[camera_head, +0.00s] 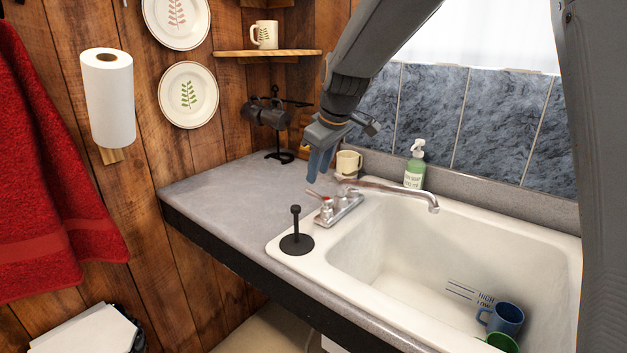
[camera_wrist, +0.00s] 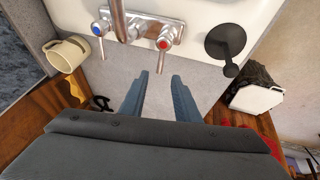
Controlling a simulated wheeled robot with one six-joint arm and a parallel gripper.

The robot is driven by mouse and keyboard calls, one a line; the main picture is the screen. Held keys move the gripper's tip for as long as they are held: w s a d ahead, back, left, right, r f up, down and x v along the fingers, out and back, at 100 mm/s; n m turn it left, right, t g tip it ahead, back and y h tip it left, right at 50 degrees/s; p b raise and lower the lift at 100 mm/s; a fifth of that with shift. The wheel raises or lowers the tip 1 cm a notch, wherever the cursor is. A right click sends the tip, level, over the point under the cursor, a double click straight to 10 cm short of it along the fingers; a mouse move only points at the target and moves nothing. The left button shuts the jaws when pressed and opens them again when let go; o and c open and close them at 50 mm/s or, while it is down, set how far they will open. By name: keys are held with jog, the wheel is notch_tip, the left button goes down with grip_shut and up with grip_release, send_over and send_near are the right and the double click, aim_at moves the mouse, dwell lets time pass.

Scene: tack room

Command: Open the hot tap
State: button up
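The chrome tap (camera_head: 342,209) sits on the back left rim of the white sink, its long spout (camera_head: 395,190) reaching right over the basin. Its hot handle, marked red (camera_head: 326,201), is at the near end; in the wrist view the red mark (camera_wrist: 163,44) is to the right of the blue-marked cold handle (camera_wrist: 98,29). My gripper (camera_head: 318,172) is above the counter just behind and above the tap.
A black plunger-like stand (camera_head: 296,240) is on the sink's near-left corner. A cream mug (camera_head: 348,163) and a green soap bottle (camera_head: 414,168) stand behind the tap. Mugs, one blue (camera_head: 503,318), lie in the sink (camera_head: 400,260). The counter (camera_head: 225,195) to the left is clear.

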aim_at(312, 192)
jog(key=p+x, duration=0.2)
jog(key=x, duration=0.5)
jog(key=shift+f, duration=0.2)
grip_shut()
